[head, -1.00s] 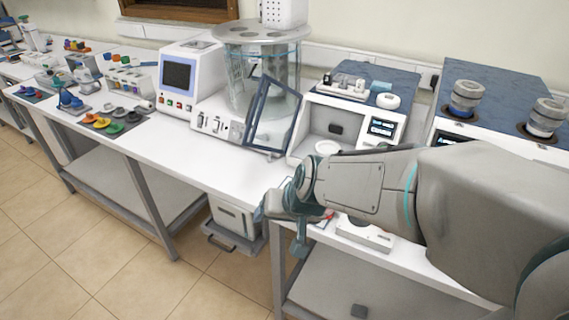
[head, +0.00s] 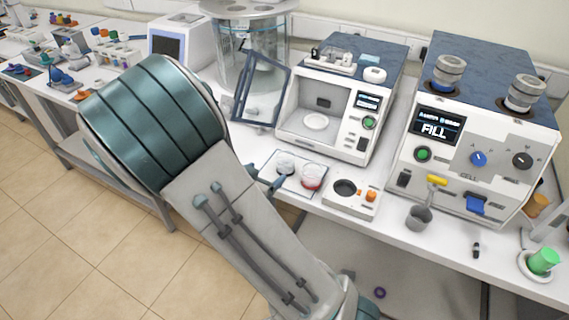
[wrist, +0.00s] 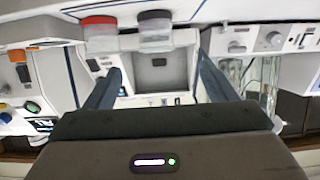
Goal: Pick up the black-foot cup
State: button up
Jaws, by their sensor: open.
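The black-foot cup (wrist: 155,38) is a clear cup with a dark base. The wrist view is upside down, so its base shows at the top, ahead of and between my fingers. In the head view the clear cup (head: 285,165) stands on a small tray (head: 280,184), its base hard to make out. A red-foot cup (head: 311,177) stands to its right; it also shows in the wrist view (wrist: 99,36). My gripper (head: 265,178) is open and empty, just left of the clear cup in the head view. Its two fingers (wrist: 158,82) show apart in the wrist view.
A white instrument with an open chamber (head: 325,121) stands behind the cups. A small white unit with a round well (head: 345,190) sits to their right. A larger fill machine (head: 470,150) is further right. A tilted framed door (head: 259,90) is behind left.

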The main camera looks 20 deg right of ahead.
send_near(289, 158)
jog(key=shift+b+x, duration=0.3)
jog(key=shift+x, duration=0.75)
jog(key=shift+p+x, duration=0.35)
jog(key=shift+x, duration=2.3)
jog(key=shift+c, duration=0.2)
jog(key=shift+r, duration=0.1)
jog(key=c, duration=1.1)
jog(key=shift+r, duration=0.1)
